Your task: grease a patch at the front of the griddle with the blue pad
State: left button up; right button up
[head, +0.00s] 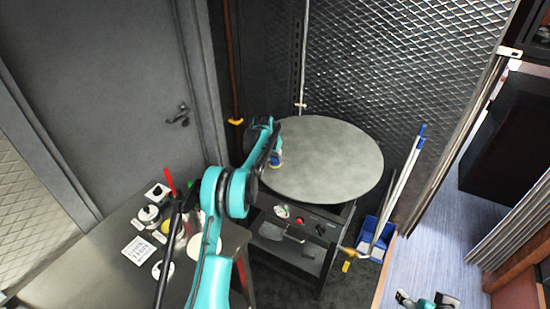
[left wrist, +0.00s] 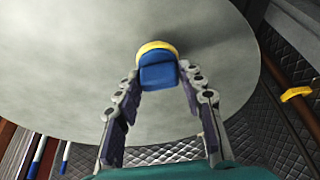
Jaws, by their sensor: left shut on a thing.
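The griddle (head: 325,160) is a large round grey plate on a dark stand, and it fills much of the left wrist view (left wrist: 70,70). My left gripper (head: 275,153) is at the griddle's left edge in the head view. It is shut on the blue pad (head: 277,160), which has a yellow rim. In the left wrist view the pad (left wrist: 158,74) sits between the fingertips, over the grey plate. I cannot tell whether the pad touches the plate. My right gripper (head: 427,301) is partly cut off at the bottom right, away from the griddle.
A dark table (head: 85,270) at the lower left holds small containers and a white card (head: 138,249). The stand's front has a red knob (head: 299,221). A blue dustpan (head: 377,235) with long handles stands right of the griddle. A mesh-patterned wall is close behind.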

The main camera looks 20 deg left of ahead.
pick_arm(q)
jog(key=shift+f+b, duration=0.65)
jog(key=shift+f, duration=0.35)
dwell(0.3)
jog(key=shift+d, duration=0.1)
